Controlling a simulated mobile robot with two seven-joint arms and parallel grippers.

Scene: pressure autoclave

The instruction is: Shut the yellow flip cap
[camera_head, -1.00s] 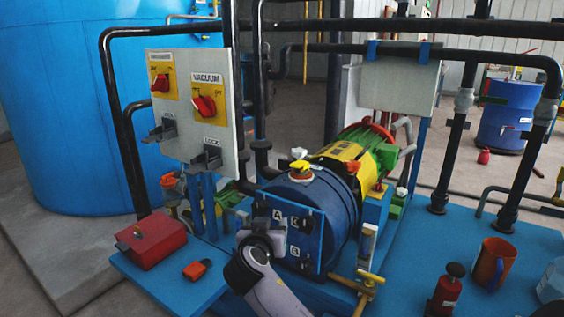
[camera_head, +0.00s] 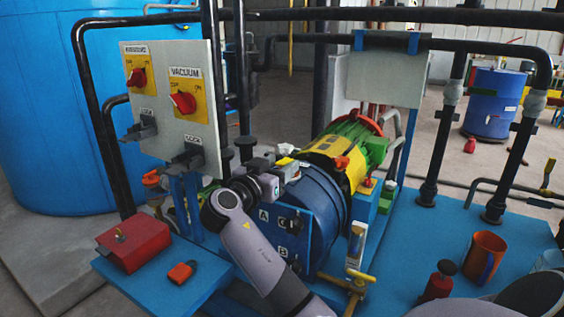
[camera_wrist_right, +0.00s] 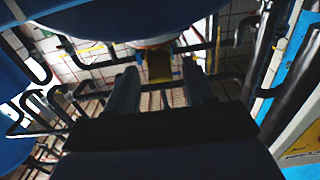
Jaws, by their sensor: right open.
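The yellow flip cap (camera_head: 285,161) is on top of the blue cylindrical vessel (camera_head: 322,205), largely hidden by my right gripper in the head view. My right gripper (camera_head: 280,168) is at the top of the vessel, right beside the cap. In the right wrist view the gripper (camera_wrist_right: 161,75) is open, and a yellow flap (camera_wrist_right: 158,68), likely the cap, shows between and beyond the fingertips, below a pale round part (camera_wrist_right: 155,43). I cannot tell whether a finger touches it. My left gripper is not in view.
A grey panel (camera_head: 168,75) with red switches stands left of the arm. A red box (camera_head: 133,242) and a red padlock (camera_head: 182,271) lie at front left. A yellow-green motor (camera_head: 335,150) sits behind the vessel. An orange mug (camera_head: 484,257) stands at right.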

